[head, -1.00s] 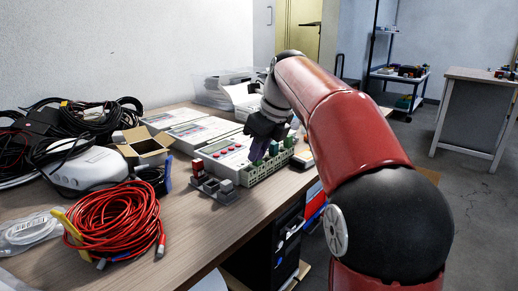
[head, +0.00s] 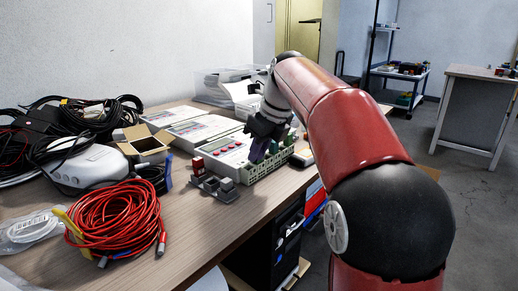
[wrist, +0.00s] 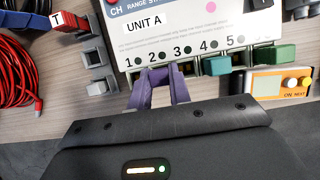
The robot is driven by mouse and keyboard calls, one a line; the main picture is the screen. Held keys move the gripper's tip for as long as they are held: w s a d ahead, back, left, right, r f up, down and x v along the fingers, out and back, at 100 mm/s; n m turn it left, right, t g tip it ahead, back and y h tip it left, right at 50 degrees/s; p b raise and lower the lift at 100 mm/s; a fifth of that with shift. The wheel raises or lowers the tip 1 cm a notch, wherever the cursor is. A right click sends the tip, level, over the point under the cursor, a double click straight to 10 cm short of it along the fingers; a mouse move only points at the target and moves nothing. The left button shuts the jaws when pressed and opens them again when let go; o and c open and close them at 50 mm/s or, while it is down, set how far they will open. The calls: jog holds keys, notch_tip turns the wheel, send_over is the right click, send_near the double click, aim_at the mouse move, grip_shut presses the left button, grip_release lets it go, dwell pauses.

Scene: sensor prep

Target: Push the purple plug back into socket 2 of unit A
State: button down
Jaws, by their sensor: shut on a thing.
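Unit A (wrist: 160,28) is a white box with numbered sockets along its front edge. It also shows on the bench in the head view (head: 222,152). My gripper (wrist: 160,78) reaches in from the front, its two purple-looking fingers at the socket row, around the place below number 2. It is shut on the purple plug (wrist: 159,71), of which little shows between the fingertips. The fingers hide the socket mouth, so I cannot tell how deep the plug sits.
Green plugs (wrist: 282,55) stand on the strip's right part. A grey holder (wrist: 98,62) and a red block marked T (wrist: 68,20) stand left. Red cable coil (head: 112,218) lies at the front left.

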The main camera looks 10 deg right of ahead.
jog(key=shift+f, duration=0.15)
jog(key=c, duration=1.1)
grip_release()
jog(key=shift+o, duration=0.2)
jog(key=shift+r, duration=0.2)
notch_tip(320, 180, up, 5)
jog(key=p, duration=0.5)
jog(key=shift+f+p, duration=0.15)
jog(key=shift+p, duration=0.2)
jog(key=shift+r, duration=1)
